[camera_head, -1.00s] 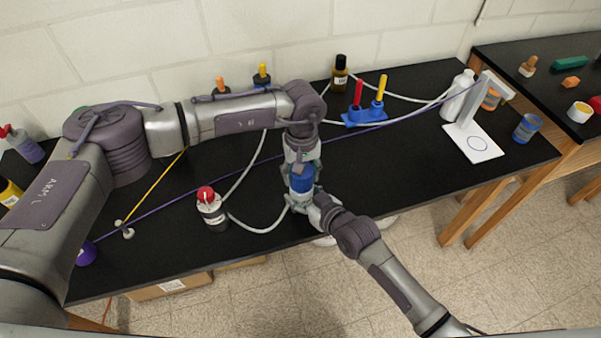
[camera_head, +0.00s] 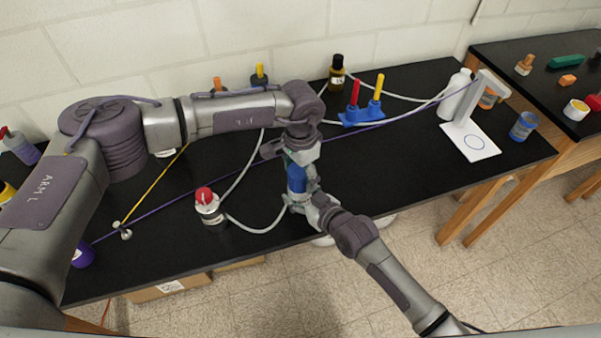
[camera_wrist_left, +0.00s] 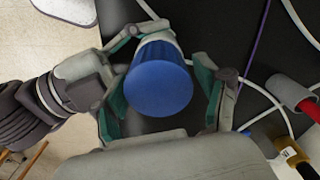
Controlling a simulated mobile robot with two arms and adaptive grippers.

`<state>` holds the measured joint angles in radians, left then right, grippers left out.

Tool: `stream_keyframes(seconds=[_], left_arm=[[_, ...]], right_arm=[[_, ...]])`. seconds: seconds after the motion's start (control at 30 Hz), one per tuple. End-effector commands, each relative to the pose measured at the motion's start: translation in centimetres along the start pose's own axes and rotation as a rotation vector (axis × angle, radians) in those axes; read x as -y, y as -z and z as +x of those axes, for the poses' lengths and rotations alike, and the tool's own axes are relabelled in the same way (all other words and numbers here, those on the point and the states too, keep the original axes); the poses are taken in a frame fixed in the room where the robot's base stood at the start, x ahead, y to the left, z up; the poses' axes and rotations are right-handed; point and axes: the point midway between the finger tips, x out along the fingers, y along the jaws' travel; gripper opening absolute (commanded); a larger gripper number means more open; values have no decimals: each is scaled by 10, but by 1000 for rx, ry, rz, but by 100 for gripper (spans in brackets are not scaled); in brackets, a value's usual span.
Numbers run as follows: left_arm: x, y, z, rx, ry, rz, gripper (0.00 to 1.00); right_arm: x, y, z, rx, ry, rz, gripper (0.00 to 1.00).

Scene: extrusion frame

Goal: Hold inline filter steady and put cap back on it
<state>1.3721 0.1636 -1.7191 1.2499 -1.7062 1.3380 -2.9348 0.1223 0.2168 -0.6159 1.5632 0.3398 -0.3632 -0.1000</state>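The blue cap (camera_head: 297,178) sits on top of the inline filter, roughly upright, in the middle of the head view. In the left wrist view the cap (camera_wrist_left: 160,82) shows end-on, with a pale strip of the filter body (camera_wrist_left: 158,38) behind it. My left gripper (camera_head: 299,158) points down from above the cap. Its teal-padded fingers (camera_wrist_left: 165,100) are spread, with gaps on both sides of the cap. My right gripper (camera_head: 299,203) is closed around the filter below the cap, near the table's front edge. It hides most of the filter body.
The black table (camera_head: 380,180) carries a red-capped bottle (camera_head: 210,208) to the left, with a grey hose beside it. A blue holder (camera_head: 362,117) with red and yellow tools stands behind, near a dark bottle (camera_head: 337,75). A purple cord (camera_head: 225,180) crosses the table.

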Motion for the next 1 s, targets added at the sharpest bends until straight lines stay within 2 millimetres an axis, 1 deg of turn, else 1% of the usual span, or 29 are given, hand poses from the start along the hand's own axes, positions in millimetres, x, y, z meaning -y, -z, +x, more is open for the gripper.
stream_keyframes(seconds=[0.27, 0.37, 0.47, 0.7, 0.8, 0.97, 1.0], left_arm=[[0, 0, 0, 0, 0, -1, 81], [0, 0, -2, 0, 0, -1, 81], [1, 1, -11, -2, 1, -1, 81], [1, 0, -41, -1, 1, -2, 81], [0, 0, -45, 0, 0, -2, 81], [0, 0, -45, 0, 0, -2, 81], [0, 0, -44, 0, 0, -2, 79]], right_arm=[[0, -1, 0, 3, 0, -1, 0], [0, -1, 0, 3, 0, -1, 0], [0, -1, 0, 3, 0, -1, 0], [0, -1, 0, 3, 0, -1, 0], [0, -1, 0, 3, 0, -1, 0], [0, -1, 0, 2, 0, -1, 0], [0, -1, 0, 2, 0, -1, 0]])
